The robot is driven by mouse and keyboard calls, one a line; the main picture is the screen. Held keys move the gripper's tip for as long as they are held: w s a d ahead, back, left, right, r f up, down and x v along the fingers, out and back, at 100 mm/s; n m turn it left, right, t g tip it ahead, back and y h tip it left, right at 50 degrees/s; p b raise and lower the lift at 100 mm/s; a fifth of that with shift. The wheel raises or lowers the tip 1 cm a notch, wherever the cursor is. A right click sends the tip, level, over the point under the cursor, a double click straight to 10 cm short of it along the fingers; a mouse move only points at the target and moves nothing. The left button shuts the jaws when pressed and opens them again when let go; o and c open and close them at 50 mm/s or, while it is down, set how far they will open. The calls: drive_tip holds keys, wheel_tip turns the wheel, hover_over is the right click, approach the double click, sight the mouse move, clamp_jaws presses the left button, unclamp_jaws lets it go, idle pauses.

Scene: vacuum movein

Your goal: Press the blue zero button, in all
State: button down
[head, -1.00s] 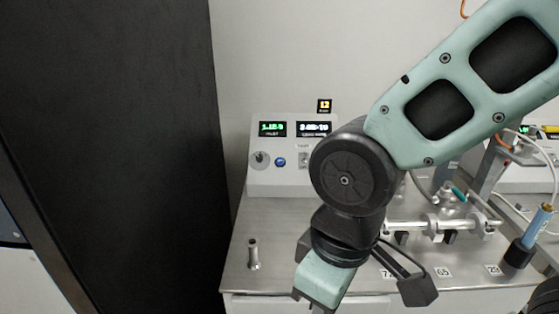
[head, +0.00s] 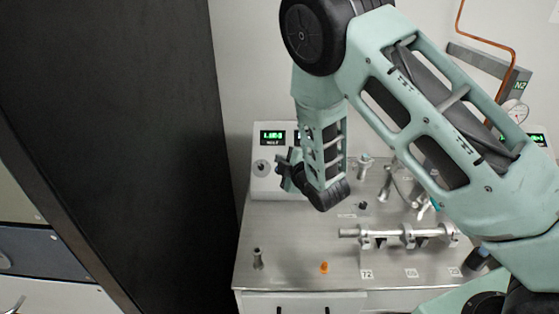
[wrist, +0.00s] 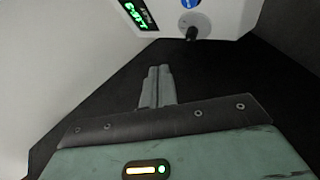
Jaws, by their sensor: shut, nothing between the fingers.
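The blue zero button (wrist: 189,3) is cut off by the top edge of the wrist view, on the white face of the instrument box (wrist: 225,16). A black knob (wrist: 192,33) sits below it in that view, and a green display (wrist: 138,14) to its left. In the head view the box (head: 266,182) stands at the back of the bench, and my arm hides the button. My gripper (wrist: 158,70) is shut and empty; its fingertips appear below the box face in the wrist view. In the head view my gripper (head: 287,165) is in front of the box.
A tall black panel (head: 120,120) stands close at the left. On the metal bench (head: 300,245) are a short metal post (head: 258,258), an orange piece (head: 324,268) and a rail with clamps (head: 405,236). The bench's front left is mostly clear.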

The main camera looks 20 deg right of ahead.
drive_tip(key=shift+d+r, duration=0.1)
drive_tip(key=shift+w, duration=0.1)
drive_tip(key=w+f+b, duration=0.1)
drive_tip(key=f, duration=0.1)
drive_tip(key=w+f+b, duration=0.1)
drive_tip(key=f, duration=0.1)
drive_tip(key=w+d+f+b, duration=0.1)
drive_tip(key=shift+w+d+f+b, duration=0.1)
drive_tip(key=shift+w+f+b, duration=0.3)
drive_tip(key=shift+w+d+f+b, duration=0.15)
drive_tip(key=shift+w+f+b, duration=0.45)
drive_tip(key=shift+f+b, duration=0.1)
idle(1.6)
drive_tip(key=shift+w+d+f+b, duration=0.1)
drive_tip(key=shift+w+f+b, duration=0.15)
drive_tip(key=shift+b, duration=0.25)
drive_tip(key=shift+w+d+f+b, duration=0.1)
drive_tip(key=shift+w+f+b, duration=0.1)
drive_tip(key=shift+f+b, duration=0.25)
idle(0.5)
drive_tip(key=shift+r, duration=0.15)
drive_tip(key=shift+s+r+p, duration=0.3)
drive_tip(key=shift+s+r, duration=0.2)
drive_tip(key=shift+r, duration=0.15)
